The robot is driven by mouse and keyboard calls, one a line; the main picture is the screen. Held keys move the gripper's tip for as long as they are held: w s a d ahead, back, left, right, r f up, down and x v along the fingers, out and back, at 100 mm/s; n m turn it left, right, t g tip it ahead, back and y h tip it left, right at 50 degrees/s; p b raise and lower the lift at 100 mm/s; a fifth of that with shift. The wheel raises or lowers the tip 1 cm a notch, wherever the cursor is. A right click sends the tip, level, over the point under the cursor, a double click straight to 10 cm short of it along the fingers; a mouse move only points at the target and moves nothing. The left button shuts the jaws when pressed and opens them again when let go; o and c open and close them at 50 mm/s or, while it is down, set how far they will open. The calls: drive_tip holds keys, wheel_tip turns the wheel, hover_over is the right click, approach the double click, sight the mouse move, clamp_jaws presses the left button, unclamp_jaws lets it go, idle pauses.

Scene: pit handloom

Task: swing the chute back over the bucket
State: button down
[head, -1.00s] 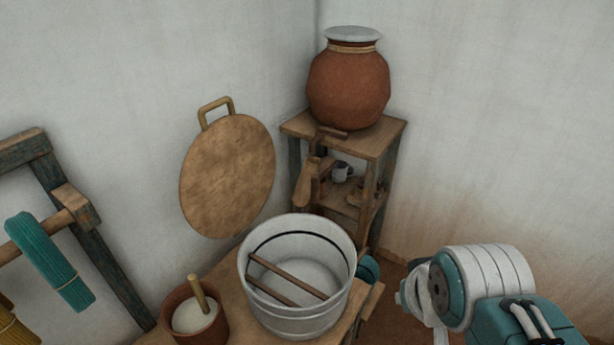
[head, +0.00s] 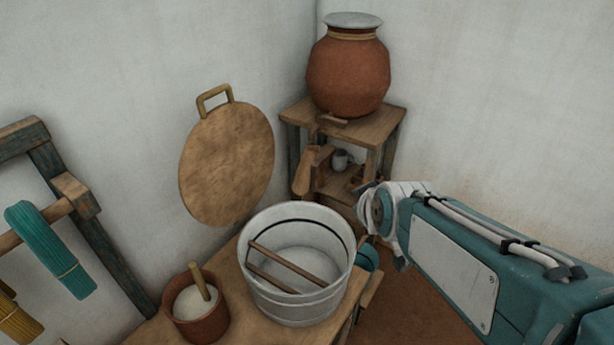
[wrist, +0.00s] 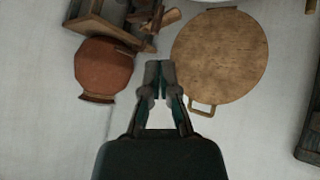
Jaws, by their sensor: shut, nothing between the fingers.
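The wooden chute (head: 306,171) hangs at the left front of the stand, beyond the bucket's far rim, and is not over its mouth. It seems to show dimly at the top of the wrist view (wrist: 171,17). The whitish bucket (head: 290,308) stands on the low wooden table with two sticks across its inside. My gripper (wrist: 160,67) is shut and empty in the wrist view, apart from the chute. In the head view my arm comes in from the right to beside the stand, and the fingers are hidden.
A small pot (head: 199,323) stands left of the bucket.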

drive_tip(key=w+a+f+n+t, duration=0.2)
drive_tip(key=w+a+f+n, duration=0.15)
drive_tip(key=w, duration=0.25)
drive_tip(key=w+a+f+n+t+y, duration=0.1)
drive_tip(key=w+a+f+n+t, duration=0.2)
drive_tip(key=w, duration=0.4)
drive_tip(key=w+a+f+n+t, duration=0.1)
drive_tip(key=w+a+f+n, duration=0.15)
drive_tip(key=w+f, duration=0.3)
wheel_tip(320, 180, down, 6)
drive_tip(key=w+a+n+t, duration=0.2)
drive_tip(key=n, duration=0.2)
drive_tip(key=shift+a+t, duration=0.25)
drive_tip(key=shift+t, duration=0.15)
hover_over(307, 188)
drive_tip(key=shift+s+a, duration=0.2)
drive_tip(key=shift+a, duration=0.25)
drive_tip(key=shift+w+d+f, duration=0.1)
drive_tip(key=shift+w+d, duration=0.1)
drive_tip(key=shift+d, duration=0.3)
